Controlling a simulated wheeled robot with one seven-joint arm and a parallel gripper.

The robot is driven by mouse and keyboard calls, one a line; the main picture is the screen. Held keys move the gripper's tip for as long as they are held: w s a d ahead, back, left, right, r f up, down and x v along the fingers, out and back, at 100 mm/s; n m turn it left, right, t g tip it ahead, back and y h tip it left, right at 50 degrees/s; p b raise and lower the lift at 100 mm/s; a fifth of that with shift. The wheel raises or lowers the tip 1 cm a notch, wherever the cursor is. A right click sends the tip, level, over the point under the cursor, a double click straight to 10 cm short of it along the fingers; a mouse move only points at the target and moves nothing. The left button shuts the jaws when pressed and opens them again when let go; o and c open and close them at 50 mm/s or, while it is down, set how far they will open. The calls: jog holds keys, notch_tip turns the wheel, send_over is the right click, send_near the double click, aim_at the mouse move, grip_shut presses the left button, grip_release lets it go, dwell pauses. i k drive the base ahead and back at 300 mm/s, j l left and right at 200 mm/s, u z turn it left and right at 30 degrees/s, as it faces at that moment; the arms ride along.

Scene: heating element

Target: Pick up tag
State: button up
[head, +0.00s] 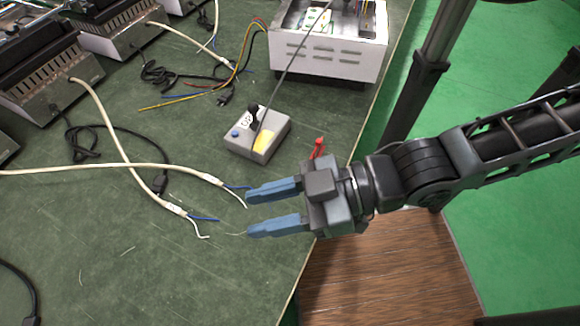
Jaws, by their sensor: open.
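My gripper (250,213) reaches in from the right over the table's right edge. Its two blue fingers point left, apart, with nothing seen held between them. A small red item (318,147) lies just above and behind the gripper near the table edge; it may be the tag, but it is too small to tell. White cables (195,172) with bare wire ends stop just left of the fingertips.
The green table (130,270) is scratched and mostly clear at the lower left. A white metal case (330,55) stands at the top, with coloured wires beside it. Several dark heater units (45,75) line the upper left. Black cords and plugs lie between them.

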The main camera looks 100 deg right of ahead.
aim_at(318, 151)
jog(key=k+l+z, duration=0.2)
jog(key=k, duration=0.35)
jog(key=k+l+z, duration=0.2)
jog(key=k, duration=0.3)
jog(key=k+l+z, duration=0.2)
jog(key=k+l, duration=0.15)
jog(key=k, duration=0.2)
jog(key=k+l, duration=0.15)
jog(key=k, duration=0.3)
jog(key=k+l, duration=0.2)
jog(key=k, duration=0.25)
